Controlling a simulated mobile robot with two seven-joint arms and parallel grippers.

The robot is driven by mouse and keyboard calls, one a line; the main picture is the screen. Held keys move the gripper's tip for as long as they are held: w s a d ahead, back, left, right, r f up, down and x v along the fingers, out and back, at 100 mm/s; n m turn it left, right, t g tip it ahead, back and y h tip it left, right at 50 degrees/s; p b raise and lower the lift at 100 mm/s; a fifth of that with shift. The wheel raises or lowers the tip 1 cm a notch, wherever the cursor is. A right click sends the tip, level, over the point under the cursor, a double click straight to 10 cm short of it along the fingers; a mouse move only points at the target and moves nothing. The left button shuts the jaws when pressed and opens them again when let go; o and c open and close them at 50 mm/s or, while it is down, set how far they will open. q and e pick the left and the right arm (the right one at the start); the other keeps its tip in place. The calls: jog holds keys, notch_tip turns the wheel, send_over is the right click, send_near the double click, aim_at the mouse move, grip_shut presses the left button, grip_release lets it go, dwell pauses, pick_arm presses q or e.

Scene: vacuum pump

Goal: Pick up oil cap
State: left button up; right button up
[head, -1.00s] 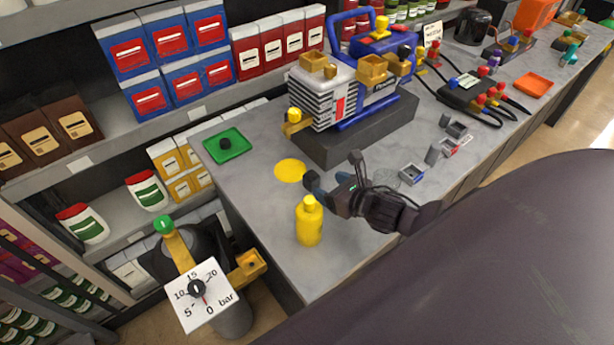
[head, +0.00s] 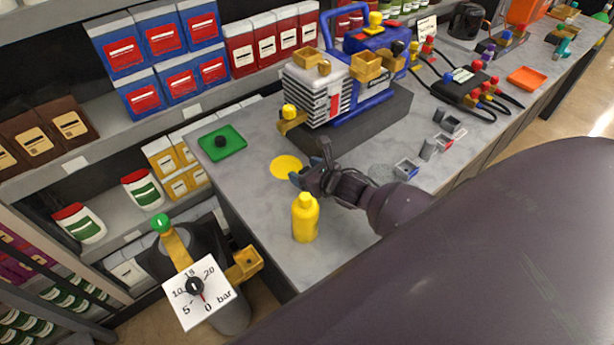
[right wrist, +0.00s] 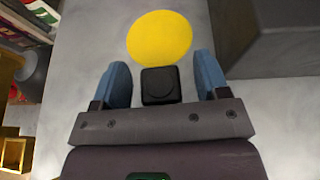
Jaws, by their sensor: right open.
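A small black square piece with a round top, which looks like the oil cap (right wrist: 160,86), sits between the fingers of my right gripper (right wrist: 162,80) in the right wrist view. The blue fingers are open on both sides of it, with gaps left and right. In the head view my right gripper (head: 306,170) is low over the grey bench, beside the yellow disc, and hides the black piece. The disc (right wrist: 160,38) lies just beyond the piece in the right wrist view. Another round black piece (head: 221,142) sits on a green tray (head: 235,150). My left gripper is out of view.
A yellow bottle (head: 305,218) stands close in front of my right gripper. The vacuum pump (head: 345,85) on its dark block (head: 350,130) is behind. Small grey containers (head: 428,149) are to the right. The bench left of the bottle is clear.

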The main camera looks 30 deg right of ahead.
jog(key=c, duration=1)
jog(key=shift+r, duration=0.15)
